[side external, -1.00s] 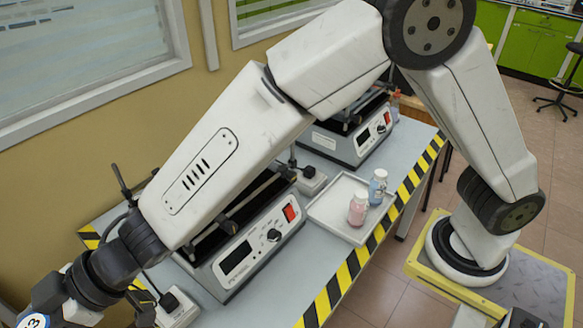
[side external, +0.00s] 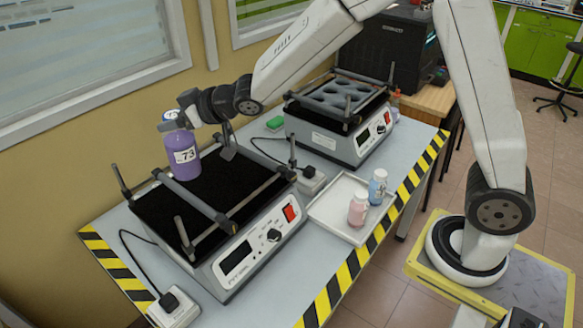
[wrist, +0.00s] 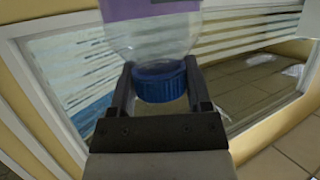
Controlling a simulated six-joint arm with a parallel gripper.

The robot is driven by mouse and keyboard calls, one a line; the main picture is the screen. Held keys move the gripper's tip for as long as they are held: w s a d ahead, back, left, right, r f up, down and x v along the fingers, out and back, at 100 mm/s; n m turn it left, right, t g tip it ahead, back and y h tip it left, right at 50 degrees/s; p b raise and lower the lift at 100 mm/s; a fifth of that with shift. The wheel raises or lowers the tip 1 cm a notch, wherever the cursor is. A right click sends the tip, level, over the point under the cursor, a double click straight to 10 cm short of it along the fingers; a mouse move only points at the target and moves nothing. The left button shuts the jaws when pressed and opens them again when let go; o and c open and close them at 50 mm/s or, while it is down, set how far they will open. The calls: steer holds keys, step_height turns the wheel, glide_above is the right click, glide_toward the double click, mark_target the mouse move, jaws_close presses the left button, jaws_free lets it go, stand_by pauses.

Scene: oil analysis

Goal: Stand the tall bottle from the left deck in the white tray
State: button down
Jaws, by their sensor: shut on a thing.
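The tall bottle (side external: 182,153) is purple with a white label reading 73, and stands upright at the rear of the left deck (side external: 215,185). I cannot tell whether its base touches the black deck or hangs just above. My gripper (side external: 172,120) is at the bottle's top, mostly hidden in the side view. In the wrist view my gripper (wrist: 160,88) is shut with its fingers on either side of the bottle's blue cap (wrist: 160,82). The white tray (side external: 318,213) lies to the right, holding a pink bottle (side external: 358,208) and a blue bottle (side external: 378,187).
Metal bars (side external: 192,194) cross the left deck. A second shaker (side external: 335,140) with a holed platform stands behind the tray. A white socket box (side external: 310,180) sits between the shakers. The tray's left part is clear. Striped tape (side external: 345,277) marks the table edge.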

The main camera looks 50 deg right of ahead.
steer(key=s+d+r+m+t+h, duration=0.15)
steer(key=d+m+h, duration=0.4)
steer(key=d, duration=1.65)
steer(key=s+a+f+n+y, duration=0.2)
steer(key=s+a+n+y, duration=0.2)
steer(key=s+a, duration=0.35)
steer(key=shift+r, duration=2.6)
steer(key=s+d+f+m+g+h, duration=0.1)
steer(key=s+d+m+h, duration=0.35)
steer(key=d, duration=0.45)
steer(key=s+d+m+h, duration=0.4)
steer(key=s+d+h, duration=0.1)
steer(key=d, duration=0.4)
step_height(320, 180, down, 23)
steer(key=shift+f, duration=0.2)
steer(key=shift+a+f, duration=0.1)
steer(key=shift+f, duration=0.05)
